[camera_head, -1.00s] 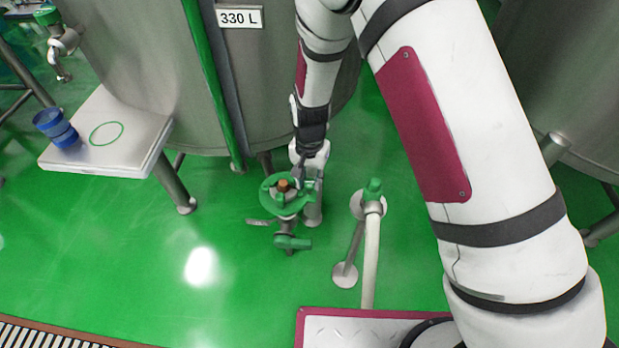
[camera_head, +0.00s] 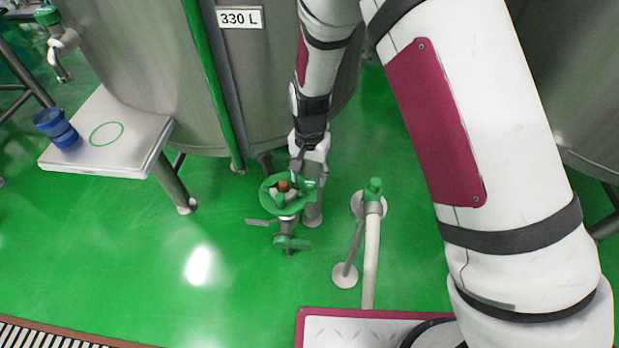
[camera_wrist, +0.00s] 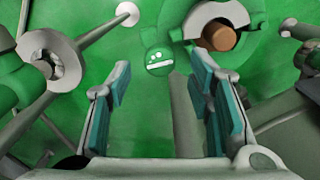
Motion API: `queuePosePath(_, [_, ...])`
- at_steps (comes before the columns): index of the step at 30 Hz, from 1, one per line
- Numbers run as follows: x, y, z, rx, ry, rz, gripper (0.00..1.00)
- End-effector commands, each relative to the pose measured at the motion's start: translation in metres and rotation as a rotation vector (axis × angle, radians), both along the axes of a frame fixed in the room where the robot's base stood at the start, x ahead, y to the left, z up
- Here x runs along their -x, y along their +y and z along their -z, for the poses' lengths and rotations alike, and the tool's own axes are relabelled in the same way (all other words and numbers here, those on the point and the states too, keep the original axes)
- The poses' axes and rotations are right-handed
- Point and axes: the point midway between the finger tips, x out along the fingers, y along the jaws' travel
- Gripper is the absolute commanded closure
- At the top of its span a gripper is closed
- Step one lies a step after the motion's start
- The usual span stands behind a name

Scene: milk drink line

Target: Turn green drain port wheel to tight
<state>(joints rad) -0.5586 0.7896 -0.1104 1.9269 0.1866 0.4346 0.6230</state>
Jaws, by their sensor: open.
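The green wheel (camera_head: 268,203) sits on top of a metal valve fitting below the tank, with a brown knob (camera_head: 283,185) at its centre. In the wrist view the green wheel (camera_wrist: 258,22) is at the upper right, around a grey hub and the brown knob (camera_wrist: 217,36). My gripper (camera_head: 308,178) is at the wheel's right, back side in the head view, partly overlapping it. In the wrist view my gripper (camera_wrist: 162,85) is open, with no wheel rim seen between its teal-padded fingers. Whether a finger touches the wheel cannot be told.
A green-capped pipe stand (camera_head: 373,195) is close on the right. A smaller green handle (camera_head: 290,242) is below the wheel. The 330 L tank (camera_head: 150,60) stands behind. A white shelf (camera_head: 110,150) with blue cups (camera_head: 56,128) is left.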

Motion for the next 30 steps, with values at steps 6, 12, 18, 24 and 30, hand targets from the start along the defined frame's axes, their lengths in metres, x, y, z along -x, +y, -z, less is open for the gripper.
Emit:
queuePosePath(6, [0.0,0.001,-0.048,-0.002,-0.003,0.0,0.53])
queuePosePath(12, [0.0,0.0,-0.079,-0.001,-0.001,-0.001,0.53])
queuePosePath(18, [0.0,0.0,-0.092,0.0,0.0,0.0,0.53])
queuePosePath(24, [0.0,0.0,-0.093,0.0,0.001,0.0,0.53])
queuePosePath(30, [0.0,0.0,-0.093,0.0,0.001,0.0,0.53])
